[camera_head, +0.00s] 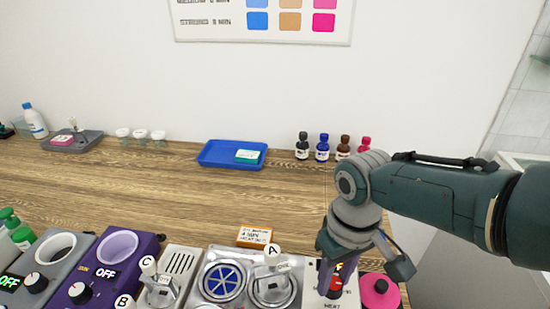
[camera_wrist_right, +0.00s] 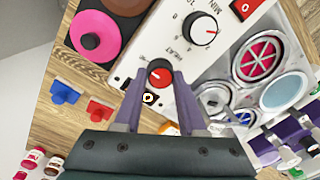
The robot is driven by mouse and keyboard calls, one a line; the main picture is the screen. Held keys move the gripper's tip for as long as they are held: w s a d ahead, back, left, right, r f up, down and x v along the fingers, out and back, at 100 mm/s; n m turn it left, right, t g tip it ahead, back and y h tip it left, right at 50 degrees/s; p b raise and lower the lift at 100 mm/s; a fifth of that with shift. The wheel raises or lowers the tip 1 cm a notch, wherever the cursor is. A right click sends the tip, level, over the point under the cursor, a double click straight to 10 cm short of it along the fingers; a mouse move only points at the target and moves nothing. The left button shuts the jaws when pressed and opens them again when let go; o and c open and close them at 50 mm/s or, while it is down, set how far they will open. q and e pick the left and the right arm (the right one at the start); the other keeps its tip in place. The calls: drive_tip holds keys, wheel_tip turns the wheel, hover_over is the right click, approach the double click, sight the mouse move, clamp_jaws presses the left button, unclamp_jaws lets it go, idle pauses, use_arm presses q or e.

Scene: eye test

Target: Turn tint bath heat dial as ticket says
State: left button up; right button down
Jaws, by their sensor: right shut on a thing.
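The heat dial is a red knob (camera_wrist_right: 158,71) with a white pointer line, on a white panel (camera_wrist_right: 190,60) marked HEAT. My right gripper (camera_wrist_right: 160,78) has its two purple fingers on either side of the knob and is shut on it. In the head view, the right gripper (camera_head: 336,284) reaches down over the panel at the lower right, with a bit of the red knob (camera_head: 336,290) showing between the fingers. An orange-edged ticket (camera_head: 254,236) lies behind the machines, its writing too small to read. My left gripper is not in view.
A black-and-white MIN dial (camera_wrist_right: 203,27) and a red switch (camera_wrist_right: 246,8) sit near the heat dial. A pink-lidded pot (camera_head: 379,290) stands right of the panel. Lever A (camera_head: 272,252) stands close on the left. A blue tray (camera_head: 232,153) and several bottles (camera_head: 322,147) are farther back.

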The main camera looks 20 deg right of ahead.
sight(335, 282)
drive_tip(key=shift+a+r, duration=0.1)
drive_tip(key=c, duration=0.9)
unclamp_jaws()
drive_tip(key=o, duration=0.4)
drive_tip(key=r+p, duration=0.1)
drive_tip(key=r, duration=0.2)
drive_tip(key=r+p, duration=0.3)
drive_tip(key=r, duration=0.2)
drive_tip(key=shift+d+r+p, duration=0.25)
drive_tip(key=shift+r+p, duration=0.05)
drive_tip(key=shift+p, duration=0.1)
drive_tip(key=shift+r, duration=0.6)
